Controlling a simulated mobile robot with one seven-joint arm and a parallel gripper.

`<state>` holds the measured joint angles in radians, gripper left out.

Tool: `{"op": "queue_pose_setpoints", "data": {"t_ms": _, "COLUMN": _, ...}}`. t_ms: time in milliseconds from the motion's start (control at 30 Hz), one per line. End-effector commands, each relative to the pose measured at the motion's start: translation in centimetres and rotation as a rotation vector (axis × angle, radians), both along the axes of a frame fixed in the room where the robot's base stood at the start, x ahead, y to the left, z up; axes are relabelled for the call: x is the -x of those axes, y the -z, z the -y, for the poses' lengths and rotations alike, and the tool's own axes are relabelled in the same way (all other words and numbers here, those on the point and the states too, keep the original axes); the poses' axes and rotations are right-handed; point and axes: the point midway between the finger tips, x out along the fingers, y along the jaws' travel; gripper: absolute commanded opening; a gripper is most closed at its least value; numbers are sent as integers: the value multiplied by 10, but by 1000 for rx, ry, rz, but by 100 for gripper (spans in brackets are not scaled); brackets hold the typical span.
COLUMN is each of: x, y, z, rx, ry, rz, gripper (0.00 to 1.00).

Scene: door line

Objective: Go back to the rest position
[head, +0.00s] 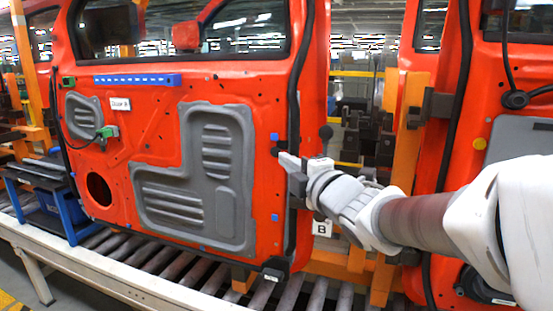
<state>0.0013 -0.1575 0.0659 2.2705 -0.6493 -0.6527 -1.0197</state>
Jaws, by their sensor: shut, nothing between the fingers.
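My white arm reaches in from the right in the head view. My gripper (290,162) is at its end, by the right edge of an orange-red car door (160,160). The gripper is shut, with nothing seen between its fingers. Whether it touches the door edge, I cannot tell. The door stands upright and carries a grey moulded panel (218,165), a blue strip (137,80) and a small label. My forearm hides part of the space between this door and a second one.
A second orange-red door (440,105) stands at the right behind my arm. Orange posts (405,140) stand between the doors. A roller conveyor (160,270) runs below them. A blue-framed stand (65,210) with dark trays is at the left.

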Motion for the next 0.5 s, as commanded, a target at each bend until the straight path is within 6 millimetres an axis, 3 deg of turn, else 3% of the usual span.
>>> {"op": "queue_pose_setpoints", "data": {"t_ms": 500, "x": 5, "y": 1, "z": 7, "rx": -20, "ry": 25, "rz": -25, "gripper": 0}}
